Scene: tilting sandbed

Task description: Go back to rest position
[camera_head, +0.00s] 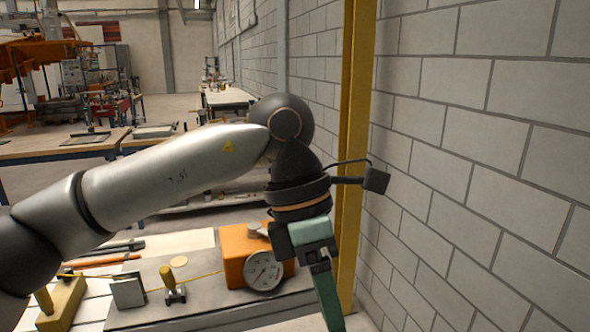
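My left arm comes in from the left edge and reaches across the middle of the head view. Its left gripper (325,290) has green fingers and points down, to the right of the orange block with a gauge. The fingers overlap in this view, so I cannot see whether there is a gap between them. No held object shows. The fingertips are close to the bottom edge of the picture. My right gripper is not in view.
A bench (205,300) below the arm carries an orange block (240,248), a round dial gauge (264,270) and a small clamp (173,287). A yellow post (357,130) and a grey block wall (480,140) stand close on the right. Another workbench (60,144) is behind.

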